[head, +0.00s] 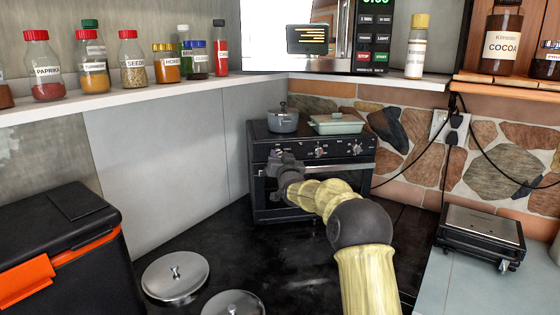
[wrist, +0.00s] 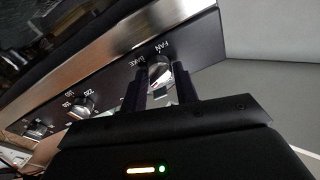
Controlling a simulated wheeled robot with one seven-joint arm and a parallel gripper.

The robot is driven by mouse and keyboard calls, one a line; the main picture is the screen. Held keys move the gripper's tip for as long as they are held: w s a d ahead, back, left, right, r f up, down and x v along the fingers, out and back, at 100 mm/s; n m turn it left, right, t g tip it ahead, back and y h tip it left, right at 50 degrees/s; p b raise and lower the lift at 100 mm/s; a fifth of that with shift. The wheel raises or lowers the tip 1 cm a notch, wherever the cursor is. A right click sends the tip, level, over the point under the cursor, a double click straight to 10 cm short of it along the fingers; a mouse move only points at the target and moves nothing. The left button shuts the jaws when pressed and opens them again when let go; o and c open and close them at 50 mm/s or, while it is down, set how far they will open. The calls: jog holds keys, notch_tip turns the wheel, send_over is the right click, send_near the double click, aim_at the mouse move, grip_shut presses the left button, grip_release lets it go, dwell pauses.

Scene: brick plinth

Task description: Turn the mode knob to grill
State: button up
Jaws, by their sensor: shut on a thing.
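The oven (head: 262,205) is a small dark unit with a black control panel and several knobs. My gripper (head: 277,160) is at the left end of that panel in the head view and hides the mode knob there. In the wrist view, the mode knob (wrist: 158,72) is round and silver, with FAN and BAKE printed by it. My gripper's two dark fingers (wrist: 161,82) are shut on it, one on each side. I cannot read a grill mark or tell exactly where the knob points.
A temperature knob (wrist: 82,107) is beside the mode knob. A grey pot (head: 283,121) and a green dish (head: 337,124) stand on the oven. A sandwich press (head: 481,235) is at right, pot lids (head: 175,276) at lower left, and a spice shelf (head: 130,92) above.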

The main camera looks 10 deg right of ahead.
jog(key=shift+f, duration=0.1)
jog(key=o, duration=0.9)
jog(key=shift+o, duration=0.2)
